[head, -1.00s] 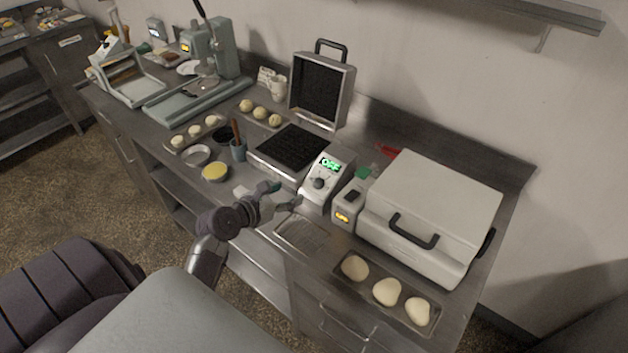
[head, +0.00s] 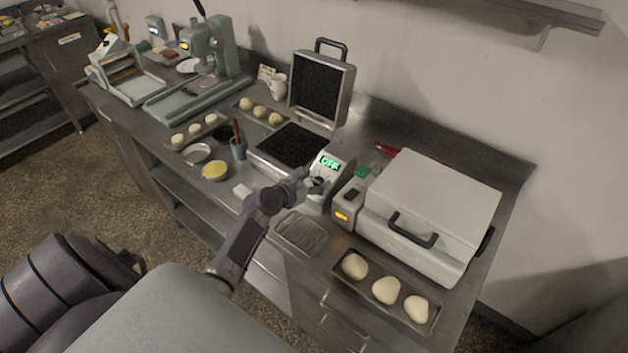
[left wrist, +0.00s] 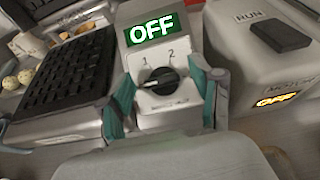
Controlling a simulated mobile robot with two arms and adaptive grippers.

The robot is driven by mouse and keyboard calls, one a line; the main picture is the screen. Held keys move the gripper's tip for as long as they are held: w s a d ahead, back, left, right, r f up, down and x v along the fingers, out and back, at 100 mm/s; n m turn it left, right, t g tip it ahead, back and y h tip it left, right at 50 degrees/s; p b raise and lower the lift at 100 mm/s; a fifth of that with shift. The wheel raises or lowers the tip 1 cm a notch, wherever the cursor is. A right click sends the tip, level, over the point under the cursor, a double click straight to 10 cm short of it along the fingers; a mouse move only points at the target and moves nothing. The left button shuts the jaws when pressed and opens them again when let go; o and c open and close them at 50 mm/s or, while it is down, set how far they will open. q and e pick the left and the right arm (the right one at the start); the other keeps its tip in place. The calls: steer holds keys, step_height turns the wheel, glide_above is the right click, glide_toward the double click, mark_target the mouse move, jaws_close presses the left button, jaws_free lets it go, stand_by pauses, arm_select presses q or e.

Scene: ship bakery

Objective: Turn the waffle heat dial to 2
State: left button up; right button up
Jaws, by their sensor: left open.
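The waffle control box (head: 334,163) stands right of the open waffle iron (head: 291,145). Its green display reads OFF. In the left wrist view the black heat dial (left wrist: 158,82) sits below the display (left wrist: 150,30), with the marks 1 and 2 above it. The dial's pointer lies toward the left, below the 1. My left gripper (left wrist: 165,100) is open, with one teal finger on each side of the dial. I cannot tell whether the fingers touch it. In the head view my left gripper (head: 312,186) is at the box's front and partly covers the dial. My right gripper is not in view.
Right of the box stands a smaller unit (head: 347,207) with a RUN switch and an orange OFF display, beside a large white lidded machine (head: 435,205). A wire rack (head: 299,234) and a tray of dough (head: 432,318) lie at the counter's front.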

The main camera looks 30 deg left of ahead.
arm_select(q)
steer(key=c, duration=1.1)
steer(key=shift+c, duration=0.2)
